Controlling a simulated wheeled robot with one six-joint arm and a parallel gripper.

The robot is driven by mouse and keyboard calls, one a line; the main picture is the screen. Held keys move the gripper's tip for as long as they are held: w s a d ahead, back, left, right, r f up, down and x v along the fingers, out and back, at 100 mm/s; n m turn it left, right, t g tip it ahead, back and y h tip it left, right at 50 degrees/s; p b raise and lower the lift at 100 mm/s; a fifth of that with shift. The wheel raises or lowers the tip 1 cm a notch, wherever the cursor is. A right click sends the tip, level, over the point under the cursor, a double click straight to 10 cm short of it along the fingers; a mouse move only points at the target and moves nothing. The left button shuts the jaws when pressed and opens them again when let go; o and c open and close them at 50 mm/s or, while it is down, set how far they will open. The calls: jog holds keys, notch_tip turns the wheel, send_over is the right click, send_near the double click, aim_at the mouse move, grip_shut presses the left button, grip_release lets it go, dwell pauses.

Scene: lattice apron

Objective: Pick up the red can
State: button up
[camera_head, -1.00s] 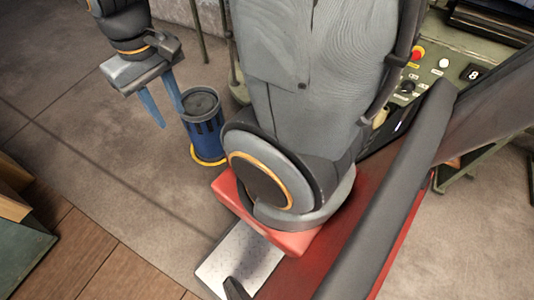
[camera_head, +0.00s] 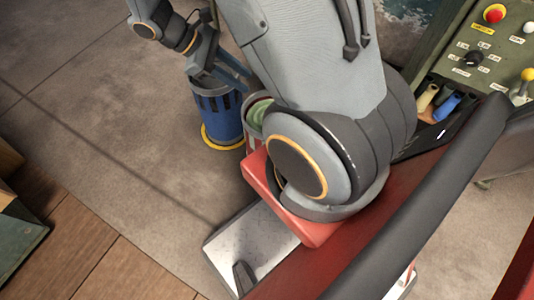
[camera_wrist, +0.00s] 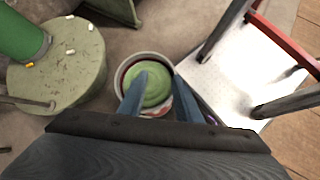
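A round can (camera_wrist: 154,94) with a pale rim, reddish wall and green top stands on the floor in the wrist view. It is most likely the red can, though little of its side shows. In the head view only part of it (camera_head: 258,114) shows, the rest hidden behind my arm. My gripper (camera_wrist: 162,78) has its two blue fingers apart and empty, in front of the can's top in the wrist view; whether they touch it I cannot tell. In the head view my gripper (camera_head: 246,78) points down to the right.
A blue slotted bin (camera_head: 214,118) on a yellow ring stands left of the can. A round green drum-like base (camera_wrist: 70,68) is at the left in the wrist view. A green control panel (camera_head: 490,45) is at the upper right. Open floor (camera_head: 110,120) lies to the left.

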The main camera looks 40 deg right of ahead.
jog(key=w+d+f+n+h+b, duration=0.2)
jog(key=w+f+b, duration=0.1)
jog(key=f, duration=0.3)
jog(key=w+d+f+n+t+h+b, duration=0.1)
jog(key=w+d+f+n+h+b, duration=0.1)
jog(key=w+f+b, duration=0.35)
jog(key=w+d+f+n+h+b, duration=0.1)
jog(key=w+d+f+n+h, duration=0.15)
jog(key=f, duration=0.55)
jog(key=b+x, duration=0.1)
jog(key=x, duration=0.4)
jog(key=b+x, duration=0.1)
jog(key=x, duration=0.2)
jog(key=shift+s+f+b, duration=0.1)
jog(key=shift+s+b, duration=0.25)
jog(key=shift+s, duration=0.05)
grip_shut()
